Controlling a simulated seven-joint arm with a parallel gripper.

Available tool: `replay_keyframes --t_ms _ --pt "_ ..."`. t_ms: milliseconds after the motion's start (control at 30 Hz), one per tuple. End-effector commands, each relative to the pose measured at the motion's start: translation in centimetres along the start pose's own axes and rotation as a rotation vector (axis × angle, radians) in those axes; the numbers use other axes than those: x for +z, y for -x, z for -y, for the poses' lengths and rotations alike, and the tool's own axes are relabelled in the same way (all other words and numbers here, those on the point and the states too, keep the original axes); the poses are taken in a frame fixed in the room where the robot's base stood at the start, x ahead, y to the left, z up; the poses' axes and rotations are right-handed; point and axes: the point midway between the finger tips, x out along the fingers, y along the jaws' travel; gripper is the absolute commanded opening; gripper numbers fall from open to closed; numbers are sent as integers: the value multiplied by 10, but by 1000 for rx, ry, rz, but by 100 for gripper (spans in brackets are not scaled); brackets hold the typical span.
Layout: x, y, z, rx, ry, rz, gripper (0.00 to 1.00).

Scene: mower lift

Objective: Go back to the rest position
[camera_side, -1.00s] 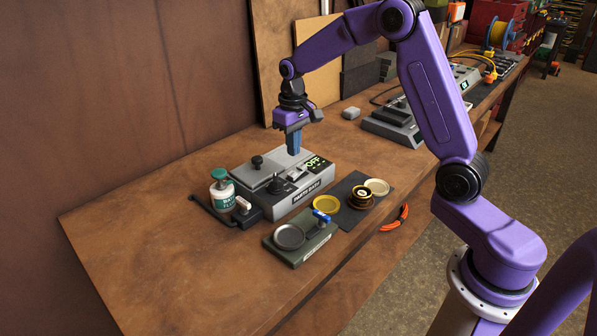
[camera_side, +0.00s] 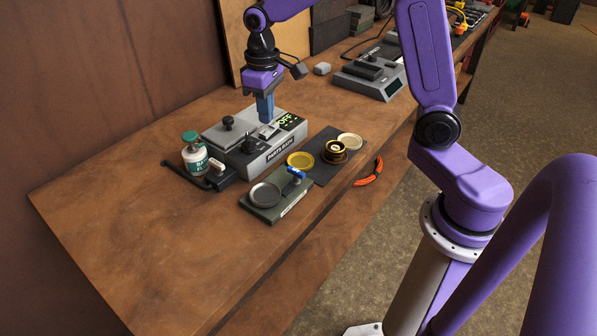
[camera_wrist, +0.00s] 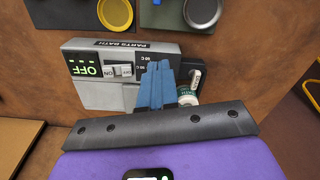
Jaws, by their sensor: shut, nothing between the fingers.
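My gripper (camera_side: 266,119) points down with its blue fingers together, over the back part of the grey parts bath (camera_side: 258,157) in the side view. Nothing shows between the fingers. In the wrist view the shut fingers (camera_wrist: 157,68) overlap the near side of the bath (camera_wrist: 95,94), beside its ON/OFF rocker switch (camera_wrist: 122,71). The bath's display (camera_wrist: 85,69) reads OFF in green. I cannot tell for sure whether the fingertips touch the bath.
A white bottle with a green cap (camera_side: 195,157) stands left of the bath. A green stand with a grey dish (camera_side: 265,195), a yellow dish (camera_side: 300,160) and a dark mat (camera_side: 325,178) lie in front. A grey instrument (camera_side: 369,80) stands behind. The bench's left part is clear.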

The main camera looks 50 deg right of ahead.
Motion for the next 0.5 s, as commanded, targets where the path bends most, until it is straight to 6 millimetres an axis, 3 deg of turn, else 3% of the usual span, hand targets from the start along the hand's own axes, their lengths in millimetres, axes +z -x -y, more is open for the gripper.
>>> replay_keyframes --t_ms 200,500 --pt "59 12 49 -3 205 -8 0" --pt "152 17 87 -8 480 -14 0"
